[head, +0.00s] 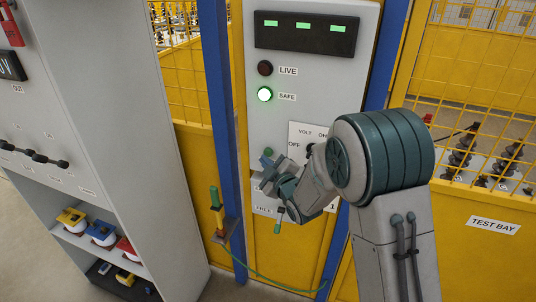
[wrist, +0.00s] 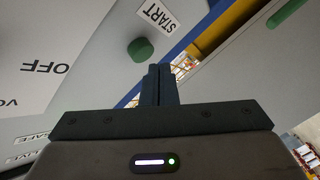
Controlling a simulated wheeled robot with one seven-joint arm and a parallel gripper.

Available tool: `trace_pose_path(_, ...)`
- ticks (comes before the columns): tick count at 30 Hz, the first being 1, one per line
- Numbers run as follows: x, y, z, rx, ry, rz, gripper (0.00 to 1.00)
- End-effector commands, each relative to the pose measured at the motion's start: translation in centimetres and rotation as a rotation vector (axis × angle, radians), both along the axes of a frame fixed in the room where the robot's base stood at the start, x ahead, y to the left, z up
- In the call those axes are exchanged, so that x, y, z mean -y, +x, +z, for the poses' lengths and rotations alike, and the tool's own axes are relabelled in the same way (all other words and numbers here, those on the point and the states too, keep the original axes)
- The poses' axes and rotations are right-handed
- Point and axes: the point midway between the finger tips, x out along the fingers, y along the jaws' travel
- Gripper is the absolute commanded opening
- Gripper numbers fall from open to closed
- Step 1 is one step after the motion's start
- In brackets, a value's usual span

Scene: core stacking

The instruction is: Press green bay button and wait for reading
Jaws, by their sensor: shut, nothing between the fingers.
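A grey panel (head: 262,115) stands between blue posts. A round green button (wrist: 140,49) sits beside the START label (wrist: 160,14) in the wrist view. My gripper (wrist: 159,70) is shut and empty, its fingertips close to that button in the picture; I cannot tell whether they touch anything. In the head view my gripper (head: 265,182) is in front of the lower panel and hides part of it, including the dial area.
A grey cabinet (head: 110,120) with coloured items on shelves stands at left. Yellow mesh fencing with a TEST BAY sign (head: 494,226) is at right.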

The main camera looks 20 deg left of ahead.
Motion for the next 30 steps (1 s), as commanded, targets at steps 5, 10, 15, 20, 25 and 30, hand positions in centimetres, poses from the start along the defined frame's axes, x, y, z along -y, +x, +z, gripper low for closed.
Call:
trace_pose_path(5, 0.0, 0.5, -0.2, 0.001, 0.0, -0.001, 0.0)
trace_pose_path(10, 0.1, 0.8, -0.1, 0.0, 0.002, 0.0, 0.0)
trace_pose_path(15, 0.1, 0.8, 0.0, -0.001, 0.001, 0.0, 0.0)
trace_pose_path(20, 0.1, 0.8, 0.0, 0.0, 0.0, 0.0, 0.0)
trace_pose_path(25, 0.1, 1.0, 0.0, 0.001, 0.0, -0.001, 0.0)
trace_pose_path(30, 0.1, 1.2, 0.0, 0.0, 0.0, 0.0, 0.0)
